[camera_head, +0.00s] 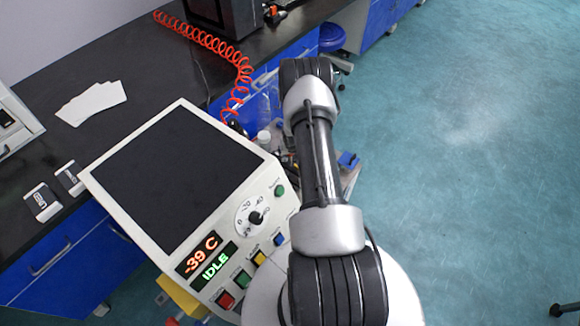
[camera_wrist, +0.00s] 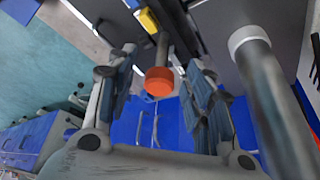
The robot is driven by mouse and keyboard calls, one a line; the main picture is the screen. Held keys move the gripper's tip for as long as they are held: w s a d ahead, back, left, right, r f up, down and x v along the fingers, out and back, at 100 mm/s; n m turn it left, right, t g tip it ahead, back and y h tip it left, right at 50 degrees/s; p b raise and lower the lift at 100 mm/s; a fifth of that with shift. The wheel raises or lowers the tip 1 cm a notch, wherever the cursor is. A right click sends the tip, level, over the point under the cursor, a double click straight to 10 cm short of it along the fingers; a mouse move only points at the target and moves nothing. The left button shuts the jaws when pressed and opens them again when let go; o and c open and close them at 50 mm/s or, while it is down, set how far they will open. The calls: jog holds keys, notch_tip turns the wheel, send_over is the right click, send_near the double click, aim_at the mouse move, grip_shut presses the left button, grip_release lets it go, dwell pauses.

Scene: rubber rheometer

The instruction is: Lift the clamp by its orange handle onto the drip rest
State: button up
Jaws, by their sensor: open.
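In the wrist view, the clamp's orange handle (camera_wrist: 159,82) is a short round grip on the end of a grey rod. My gripper (camera_wrist: 160,68) is open, with one finger to the left of the handle and one to the right in the picture. I see no contact between fingers and handle, and cannot tell if the handle is fully between the pads. The rest of the clamp is not clearly visible, and I cannot pick out the drip rest. In the head view, my arm hides the gripper and the handle.
A machine with a dark top and control panel (camera_head: 208,256) reads -39 C and IDLE. A dark bench (camera_head: 165,60) holds white sheets (camera_head: 91,103) and a coiled orange hose (camera_head: 243,72). A grey tube (camera_wrist: 275,105) is right of my gripper. Open floor lies right.

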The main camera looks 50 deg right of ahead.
jog(key=shift+x, duration=2.5)
jog(key=shift+a, duration=0.15)
grip_shut()
jog(key=shift+w, duration=0.1)
